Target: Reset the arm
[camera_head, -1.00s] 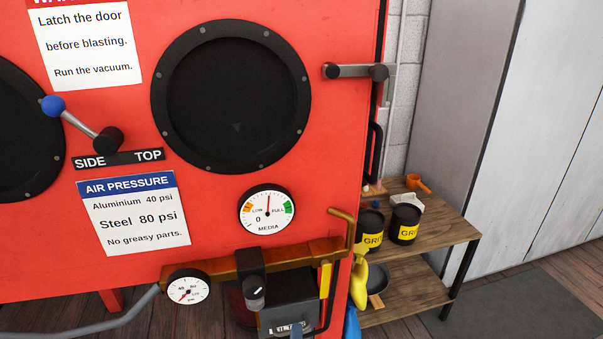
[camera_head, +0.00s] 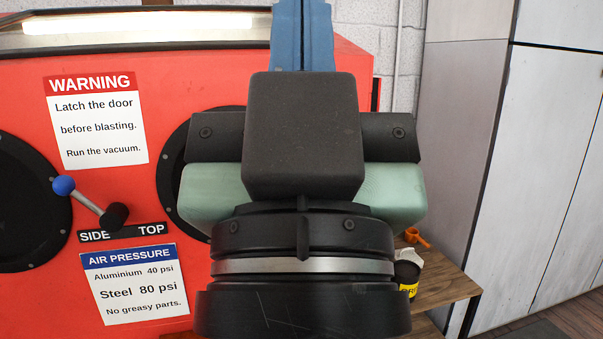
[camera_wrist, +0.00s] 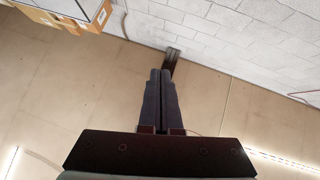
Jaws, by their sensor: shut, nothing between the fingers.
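My gripper fills the middle of the head view, raised in front of the red blasting cabinet (camera_head: 120,55). Its blue fingers (camera_head: 302,40) point up past the cabinet's top edge. In the wrist view the gripper (camera_wrist: 160,75) has its two dark fingers side by side, shut with nothing between them. Beyond them in the wrist view are a white block wall (camera_wrist: 215,50) and a tan surface (camera_wrist: 60,80). The gripper touches nothing that I can see.
The cabinet carries a blue-knobbed lever (camera_head: 85,200), a warning sign (camera_head: 97,130) and an air pressure sign (camera_head: 135,285). A wooden shelf (camera_head: 455,285) with a black can (camera_head: 407,275) and an orange scoop (camera_head: 418,237) stands right. Tall grey doors (camera_head: 540,150) stand beyond.

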